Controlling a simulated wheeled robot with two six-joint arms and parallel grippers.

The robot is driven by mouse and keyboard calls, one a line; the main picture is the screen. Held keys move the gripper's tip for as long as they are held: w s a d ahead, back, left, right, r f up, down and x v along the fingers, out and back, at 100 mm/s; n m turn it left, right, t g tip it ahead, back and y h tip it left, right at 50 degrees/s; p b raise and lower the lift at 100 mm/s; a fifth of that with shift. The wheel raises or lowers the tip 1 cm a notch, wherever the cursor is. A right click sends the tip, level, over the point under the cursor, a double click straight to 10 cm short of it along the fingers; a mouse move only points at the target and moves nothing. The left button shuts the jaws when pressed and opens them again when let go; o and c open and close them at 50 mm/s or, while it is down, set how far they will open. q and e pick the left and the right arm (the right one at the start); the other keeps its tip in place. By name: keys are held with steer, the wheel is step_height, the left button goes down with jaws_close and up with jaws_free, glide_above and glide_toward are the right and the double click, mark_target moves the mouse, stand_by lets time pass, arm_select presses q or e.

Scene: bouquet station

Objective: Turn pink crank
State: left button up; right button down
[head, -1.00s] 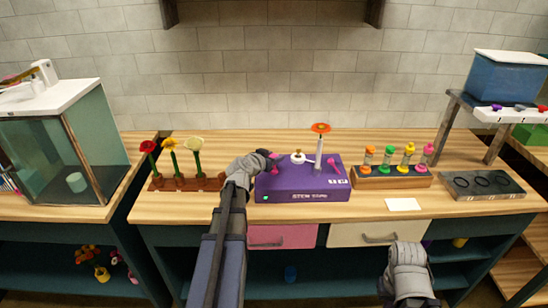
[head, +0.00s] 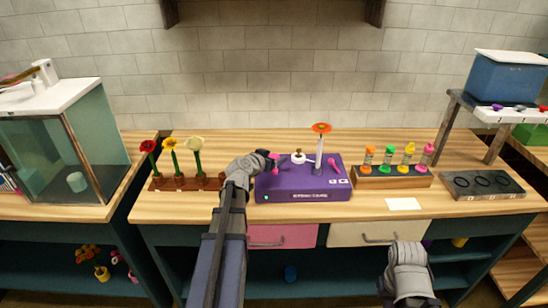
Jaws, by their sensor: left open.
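A purple box-shaped machine (head: 302,186) stands on the wooden bench in the middle of the head view. A pink part (head: 332,161) sticks up on the right of its top, and another pink part (head: 274,157) shows at its left, beside my gripper. I cannot tell which one is the crank. An orange flower on a pale stem (head: 321,128) stands upright in the machine. My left gripper (head: 264,160) is open at the machine's left top edge, by the left pink part. Contact is unclear. My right gripper (head: 408,256) is low in front of the drawers; its fingers are not clear.
A wooden rack with three flowers (head: 186,184) stands left of the machine. A holder with several coloured bottles (head: 391,182) and a grey tray with rings (head: 482,186) stand to the right. A white card (head: 403,204) lies near the front edge. A glass case (head: 82,160) is far left.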

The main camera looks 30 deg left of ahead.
arm_select(q)
steer(key=p+v, duration=0.2)
steer(key=v, duration=0.5)
steer(key=shift+s+p, duration=0.25)
steer(key=shift+p, duration=0.1)
steer(key=shift+r, duration=0.15)
steer(key=shift+d, duration=0.1)
steer(key=s+d+f+m+g+h, duration=0.2)
steer(key=d+f+g, duration=0.25)
steer(key=d, duration=0.85)
steer(key=s+d+f+m+g+h, duration=0.25)
steer(key=d+f, duration=0.25)
steer(key=d, duration=0.8)
steer(key=s+d+f+g+y, duration=0.4)
steer(key=s+d+g, duration=0.3)
steer(key=s, duration=0.8)
steer(key=d+y, duration=0.1)
steer(key=d, duration=0.2)
steer(key=shift+d, duration=0.4)
